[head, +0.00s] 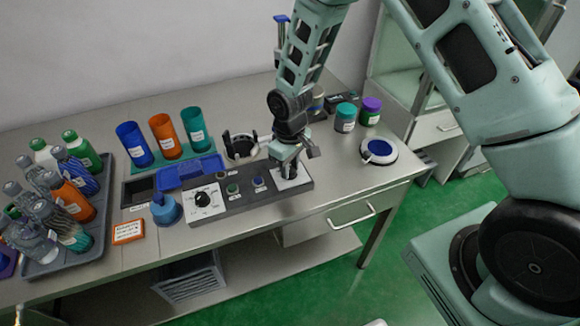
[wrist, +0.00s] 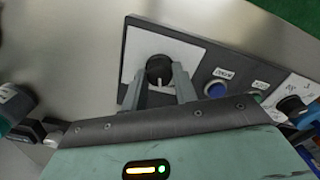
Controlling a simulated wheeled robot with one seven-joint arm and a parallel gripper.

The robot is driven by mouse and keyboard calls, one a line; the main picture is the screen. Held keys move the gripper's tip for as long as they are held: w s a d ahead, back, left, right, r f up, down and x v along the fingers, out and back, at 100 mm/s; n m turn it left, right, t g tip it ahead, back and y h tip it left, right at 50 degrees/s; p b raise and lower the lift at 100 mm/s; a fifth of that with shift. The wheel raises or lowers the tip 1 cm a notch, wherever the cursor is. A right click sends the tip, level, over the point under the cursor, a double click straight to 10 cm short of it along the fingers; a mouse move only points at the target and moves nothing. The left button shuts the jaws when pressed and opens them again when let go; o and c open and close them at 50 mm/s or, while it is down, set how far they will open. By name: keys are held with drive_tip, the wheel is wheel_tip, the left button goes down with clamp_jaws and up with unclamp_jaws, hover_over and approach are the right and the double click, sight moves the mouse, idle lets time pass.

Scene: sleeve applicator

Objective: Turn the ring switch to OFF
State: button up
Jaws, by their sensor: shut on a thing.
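A grey control panel (head: 245,203) sits near the front of the steel table. On its right end is a white plate (head: 300,185) with a black knob, which I take as the ring switch; my gripper mostly hides it in the head view. In the wrist view the black knob (wrist: 159,68) has a pale pointer line aimed toward the bottom of the picture. My gripper (head: 289,170) points down over the plate. Its fingers (wrist: 164,85) stand on both sides of the knob, shut on it. Lettering on the plate is not readable.
The panel also carries a blue button (head: 258,182), a green button (head: 232,188) and a black dial (head: 203,198). A black ring-like holder (head: 240,146) stands behind. A white round dish (head: 379,151) and two jars (head: 345,118) are to the right. A bottle tray (head: 72,258) is far left.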

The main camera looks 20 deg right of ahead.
drive_tip(key=n, duration=0.5)
drive_tip(key=shift+n, duration=0.3)
idle(0.4)
drive_tip(key=o, duration=1)
drive_tip(key=shift+c, duration=0.2)
wheel_tip(320, 180, up, 18)
drive_tip(key=b, duration=0.1)
drive_tip(key=shift+f, duration=0.25)
